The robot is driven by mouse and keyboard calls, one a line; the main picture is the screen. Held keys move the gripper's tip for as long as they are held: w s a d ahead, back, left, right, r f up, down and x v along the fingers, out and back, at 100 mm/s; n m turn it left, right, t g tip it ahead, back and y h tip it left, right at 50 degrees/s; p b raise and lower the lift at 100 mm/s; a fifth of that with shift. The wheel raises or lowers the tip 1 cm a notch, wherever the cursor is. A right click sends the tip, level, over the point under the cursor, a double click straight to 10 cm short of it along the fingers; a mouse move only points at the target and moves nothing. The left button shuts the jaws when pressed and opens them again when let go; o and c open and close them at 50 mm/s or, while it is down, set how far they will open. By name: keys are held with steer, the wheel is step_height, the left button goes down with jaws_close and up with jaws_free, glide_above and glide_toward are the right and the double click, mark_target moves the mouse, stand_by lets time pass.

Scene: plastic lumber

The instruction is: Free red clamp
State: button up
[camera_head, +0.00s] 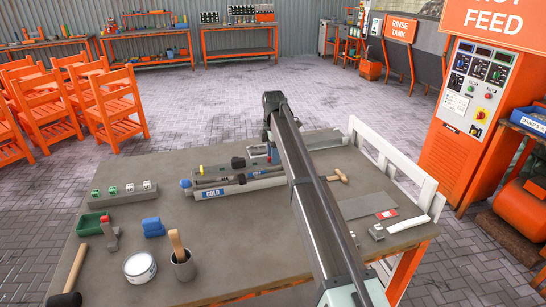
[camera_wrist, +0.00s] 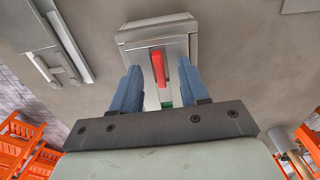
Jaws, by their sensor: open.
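The red clamp (camera_wrist: 159,68) shows in the wrist view as an upright red bar on a pale grey metal block (camera_wrist: 160,33). My gripper (camera_wrist: 160,74) is open, with one blue finger on each side of the red bar. I see gaps between the bar and both fingers, but cannot tell how far down the fingertips reach. A small green bit shows below the bar, between the fingers. In the head view my arm crosses the table, and I cannot make out the fingers or the clamp there.
A grey tray marked COLD (camera_head: 211,194) holds dark rods left of my arm. A wooden-handled hammer (camera_head: 338,176) and a grey plate (camera_head: 367,206) lie right of it. A white tin (camera_head: 140,267), a cup (camera_head: 184,267) and a green bin (camera_head: 92,224) stand at front left.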

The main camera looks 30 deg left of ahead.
steer(key=shift+r, duration=0.15)
steer(key=shift+r, duration=3.4)
steer(key=shift+d, duration=0.1)
